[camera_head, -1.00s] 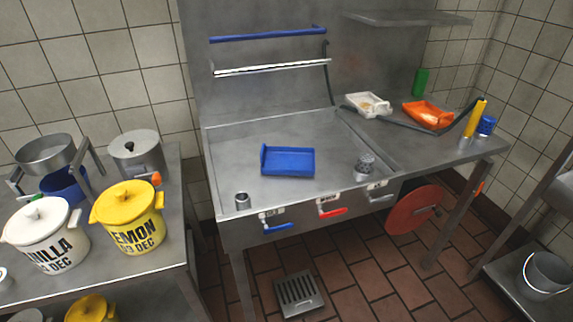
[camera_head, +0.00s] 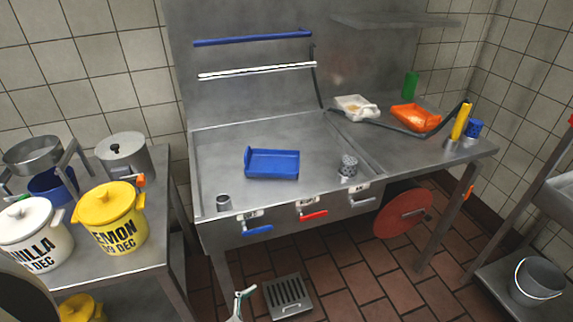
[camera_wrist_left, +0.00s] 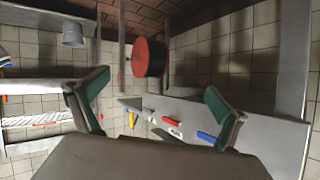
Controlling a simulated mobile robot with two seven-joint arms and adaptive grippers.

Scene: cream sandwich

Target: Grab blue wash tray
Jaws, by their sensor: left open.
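The blue wash tray (camera_head: 272,164) lies flat in the middle of the steel sink (camera_head: 215,150) in the head view, with nothing touching it. I do not make it out in the left wrist view. My left gripper (camera_wrist_left: 158,80) is open and empty in the left wrist view, its two teal-padded fingers wide apart. In the head view, a finger of what looks like this gripper (camera_head: 240,302) shows at the bottom edge, low in front of the sink and well short of the tray. My right gripper is not in view.
Blue (camera_head: 257,230) and red (camera_head: 313,215) handles stick out from the sink front. A small metal cup (camera_head: 223,203) and a perforated cup (camera_head: 348,166) stand near the front rim. An orange tray (camera_head: 415,118) lies at right. A yellow pot (camera_head: 112,217) stands on the left table.

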